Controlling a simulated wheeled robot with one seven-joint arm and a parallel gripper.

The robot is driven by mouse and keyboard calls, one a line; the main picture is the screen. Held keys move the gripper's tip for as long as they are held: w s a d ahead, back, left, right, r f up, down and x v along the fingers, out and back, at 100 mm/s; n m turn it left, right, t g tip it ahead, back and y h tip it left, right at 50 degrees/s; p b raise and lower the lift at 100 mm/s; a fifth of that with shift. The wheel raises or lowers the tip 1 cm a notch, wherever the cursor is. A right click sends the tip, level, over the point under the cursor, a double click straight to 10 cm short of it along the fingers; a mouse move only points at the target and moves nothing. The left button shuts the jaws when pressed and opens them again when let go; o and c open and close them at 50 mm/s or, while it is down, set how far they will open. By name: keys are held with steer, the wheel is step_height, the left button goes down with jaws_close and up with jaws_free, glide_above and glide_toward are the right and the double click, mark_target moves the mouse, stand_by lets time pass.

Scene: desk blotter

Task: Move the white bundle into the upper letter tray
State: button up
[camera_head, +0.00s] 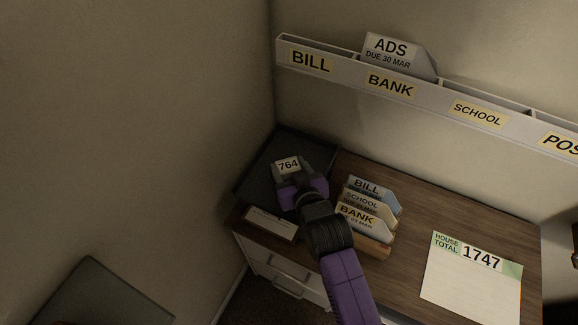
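A small pale bundle with a label reading 764 (287,165) shows at the dark letter tray (262,165), near the back left of the desk. My gripper (296,177), purple and grey, reaches over the tray from the front. Its fingertips are right at the bundle and hide its near side. I cannot tell whether the fingers grip the bundle or stand open around it, nor whether the bundle touches the tray floor. A lower level with a pale paper-like piece (270,223) shows below the tray's front edge.
A wooden sorter (373,245) with BILL, SCHOOL and BANK envelopes stands right of my arm. A HOUSE TOTAL 1747 sheet (468,287) lies on the desk (425,212). A labelled wall rack (425,97) holds an ADS envelope (397,57). Walls close in behind and left.

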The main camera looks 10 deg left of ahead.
steer(key=o, duration=0.3)
steer(key=shift+r, duration=0.15)
steer(key=shift+s+d+r, duration=0.1)
steer(key=v, duration=1.1)
steer(key=shift+s+d+r+b, duration=0.15)
steer(key=shift+s+r+b, duration=0.1)
steer(key=shift+s+b, duration=0.1)
